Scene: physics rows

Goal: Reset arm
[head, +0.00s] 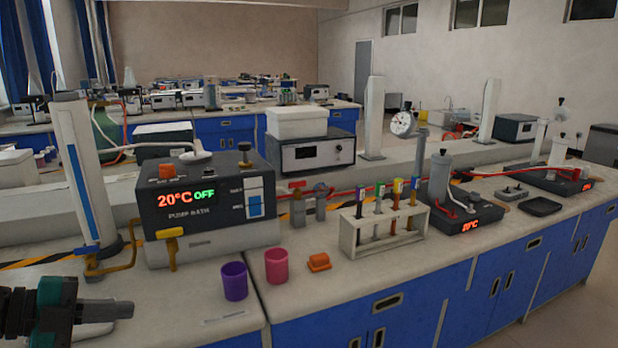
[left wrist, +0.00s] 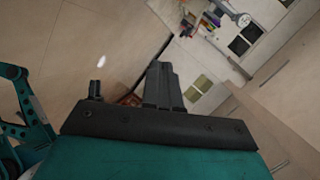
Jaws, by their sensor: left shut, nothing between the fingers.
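My left gripper (head: 118,311) reaches in at the lower left of the head view, in front of the lab bench, above or beside its front edge. Its fingers are shut and hold nothing. In the left wrist view the dark gripper (left wrist: 158,85) shows with bare floor behind it, and the bench lies tilted at the upper right. My right gripper shows in neither view. The task names no object.
A purple cup (head: 234,281) and a pink cup (head: 276,266) stand near the bench's front edge, right of my left gripper. A pump bath (head: 205,205) stands behind them. A white tube rack (head: 383,231) and an orange block (head: 319,262) are farther right.

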